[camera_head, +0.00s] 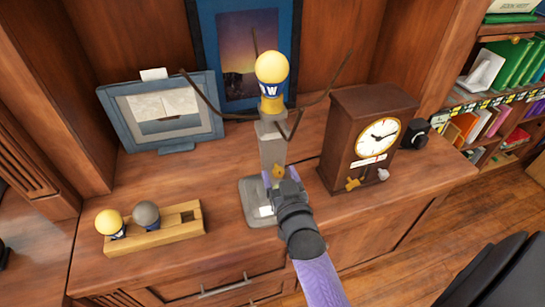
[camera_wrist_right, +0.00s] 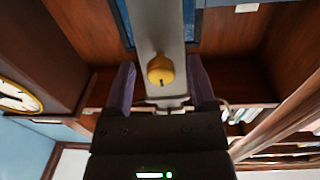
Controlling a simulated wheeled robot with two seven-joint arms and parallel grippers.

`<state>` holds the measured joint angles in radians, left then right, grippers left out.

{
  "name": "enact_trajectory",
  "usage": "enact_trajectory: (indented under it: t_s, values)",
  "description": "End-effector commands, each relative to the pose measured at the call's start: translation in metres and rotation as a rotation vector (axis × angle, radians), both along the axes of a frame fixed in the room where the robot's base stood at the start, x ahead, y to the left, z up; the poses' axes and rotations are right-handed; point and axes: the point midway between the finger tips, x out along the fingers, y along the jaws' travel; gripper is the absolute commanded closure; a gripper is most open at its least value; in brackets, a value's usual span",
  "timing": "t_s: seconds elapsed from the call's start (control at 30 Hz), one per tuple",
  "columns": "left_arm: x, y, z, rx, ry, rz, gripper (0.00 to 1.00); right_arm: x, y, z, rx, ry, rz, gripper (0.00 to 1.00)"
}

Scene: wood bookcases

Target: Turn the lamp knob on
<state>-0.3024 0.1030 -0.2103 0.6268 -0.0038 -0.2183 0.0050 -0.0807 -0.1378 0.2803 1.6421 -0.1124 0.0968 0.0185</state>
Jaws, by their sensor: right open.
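The lamp (camera_head: 272,150) stands on the wooden cabinet top, a grey post on a square base with thin brown branches. A yellow bulb (camera_head: 271,78) sits upright at its top. The small yellow lamp knob (camera_head: 279,171) is on the front of the post; it also shows in the right wrist view (camera_wrist_right: 160,69). My right gripper (camera_head: 275,179) is at the front of the post, by the knob. In the wrist view its purple fingers (camera_wrist_right: 162,84) are open, one on each side of the knob, with visible gaps. My left gripper is not in view.
A wooden clock (camera_head: 350,140) stands close on the right. A blue-grey picture frame (camera_head: 165,112) is at the left back. A wooden holder (camera_head: 170,234) with a yellow and a grey bulb lies at the front left. A bookshelf is at the far right.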

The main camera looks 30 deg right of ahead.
Motion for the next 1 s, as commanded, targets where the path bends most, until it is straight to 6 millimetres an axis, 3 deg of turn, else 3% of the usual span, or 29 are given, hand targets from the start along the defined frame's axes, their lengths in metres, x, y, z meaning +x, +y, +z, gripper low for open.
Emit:
enact_trajectory:
  t_s: [0.23, 0.6, 1.0]
  values:
    - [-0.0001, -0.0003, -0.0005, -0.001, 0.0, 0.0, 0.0, -0.0006, 0.0004, 0.0, 0.0, 0.001, -0.001, 0.28]
    - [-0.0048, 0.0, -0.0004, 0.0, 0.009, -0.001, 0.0, -0.0005, 0.0004, -0.0001, -0.001, 0.001, 0.0, 1.0]
    - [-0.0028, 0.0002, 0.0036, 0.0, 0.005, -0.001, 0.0, -0.0005, 0.0004, 0.0009, 0.048, -0.013, 0.0, 1.0]
